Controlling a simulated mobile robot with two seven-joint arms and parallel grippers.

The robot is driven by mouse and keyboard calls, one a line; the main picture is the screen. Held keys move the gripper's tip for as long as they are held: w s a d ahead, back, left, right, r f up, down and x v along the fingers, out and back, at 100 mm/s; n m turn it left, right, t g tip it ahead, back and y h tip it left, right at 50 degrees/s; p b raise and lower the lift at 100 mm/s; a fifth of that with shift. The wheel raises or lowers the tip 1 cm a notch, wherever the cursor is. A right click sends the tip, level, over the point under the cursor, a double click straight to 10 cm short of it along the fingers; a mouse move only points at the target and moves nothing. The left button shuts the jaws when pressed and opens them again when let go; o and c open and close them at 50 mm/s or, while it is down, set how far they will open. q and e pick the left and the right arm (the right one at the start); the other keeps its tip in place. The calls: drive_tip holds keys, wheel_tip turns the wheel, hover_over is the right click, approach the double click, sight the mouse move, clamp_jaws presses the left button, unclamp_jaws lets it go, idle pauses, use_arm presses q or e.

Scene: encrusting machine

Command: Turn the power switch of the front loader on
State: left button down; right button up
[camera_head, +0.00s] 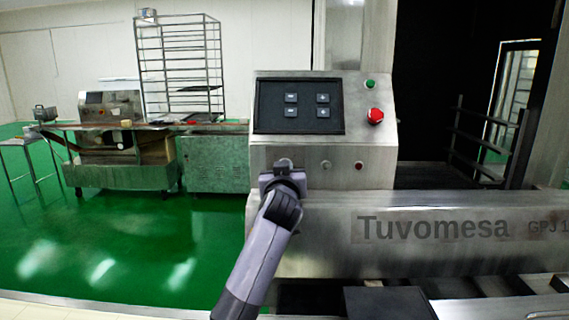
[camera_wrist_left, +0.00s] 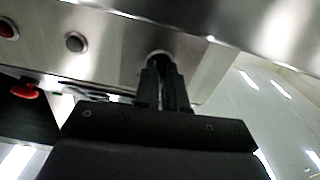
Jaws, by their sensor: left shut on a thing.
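The front loader is a steel machine with a sloped control box (camera_head: 262,152). My left gripper (camera_head: 284,166) is at the lower left of the box's front face and hides what is behind it. In the left wrist view, its two dark fingers (camera_wrist_left: 161,66) are close together, shut on a small dark round switch (camera_wrist_left: 159,55) on the steel face. This appears to be the power switch; the fingers cover most of it, so its turned position cannot be told. My right gripper is not in view.
Above are a dark panel (camera_head: 300,124) with several keys, a red emergency stop (camera_head: 375,116) and a green button (camera_head: 370,84). Green floor (camera_head: 110,240) lies open at left.

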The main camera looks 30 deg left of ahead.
use_arm(q)
drive_tip(key=m+p, duration=0.3)
drive_tip(key=m, duration=0.2)
drive_tip(key=shift+r+m, duration=0.1)
drive_tip(key=shift+m, duration=0.2)
drive_tip(key=shift+m+p, duration=1.25)
drive_tip(key=shift+m, duration=0.85)
drive_tip(key=c, duration=1.2)
unclamp_jaws()
drive_tip(key=shift+s+d, duration=0.1)
drive_tip(key=shift+b+v, duration=0.45)
drive_tip(key=shift+v, duration=3.05)
